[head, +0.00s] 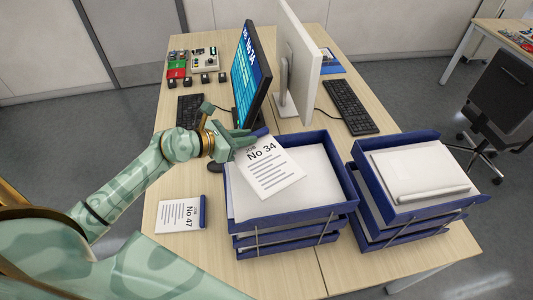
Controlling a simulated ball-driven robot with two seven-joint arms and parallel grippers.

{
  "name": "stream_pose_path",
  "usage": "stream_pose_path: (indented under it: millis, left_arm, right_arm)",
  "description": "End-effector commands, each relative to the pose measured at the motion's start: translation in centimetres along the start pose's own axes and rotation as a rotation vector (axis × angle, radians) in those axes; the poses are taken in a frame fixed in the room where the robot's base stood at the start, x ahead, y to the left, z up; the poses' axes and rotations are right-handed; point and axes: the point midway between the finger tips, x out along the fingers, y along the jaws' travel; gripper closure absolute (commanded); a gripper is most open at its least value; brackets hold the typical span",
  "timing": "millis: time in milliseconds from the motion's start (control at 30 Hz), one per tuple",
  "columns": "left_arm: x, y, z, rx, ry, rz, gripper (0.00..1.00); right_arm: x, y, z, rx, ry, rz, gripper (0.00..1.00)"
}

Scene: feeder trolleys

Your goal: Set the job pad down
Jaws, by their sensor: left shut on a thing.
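A job pad marked "No 34" (268,168) is tilted above the left stack of blue paper trays (290,213). My left gripper (240,143) is shut on the pad's upper left edge. The pad overlaps the white paper in the top tray; I cannot tell whether it touches it. Another pad marked "No 47" (180,214) lies flat on the desk, left of the trays. My right gripper is not in view.
A second blue tray stack (420,195) stands to the right with paper and a roll in it. Bare desk (190,260) lies at the front left. A black chair (500,100) stands right.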

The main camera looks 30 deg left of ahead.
Motion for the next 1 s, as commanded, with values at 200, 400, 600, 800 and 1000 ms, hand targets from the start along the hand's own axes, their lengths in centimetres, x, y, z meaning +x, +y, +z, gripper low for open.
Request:
stream_pose_path:
  millis: [200,400,600,800,1000]
  left_arm:
    - [4.2,-0.9,-2.0,-0.003,-0.002,-0.001,1.00]
    - [6.1,-1.2,-3.0,0.000,-0.001,-0.001,1.00]
    - [8.0,-1.6,-4.7,-0.005,0.000,-0.001,1.00]
    - [8.7,-1.5,-6.6,0.000,0.000,0.000,1.00]
    - [8.6,-1.5,-6.5,0.001,-0.001,0.000,1.00]
  right_arm:
    - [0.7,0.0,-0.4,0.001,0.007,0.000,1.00]
    - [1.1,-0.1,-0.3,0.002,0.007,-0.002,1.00]
    - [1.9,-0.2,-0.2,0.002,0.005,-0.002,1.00]
    - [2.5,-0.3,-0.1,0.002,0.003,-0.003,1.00]
    - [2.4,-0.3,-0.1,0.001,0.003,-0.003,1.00]
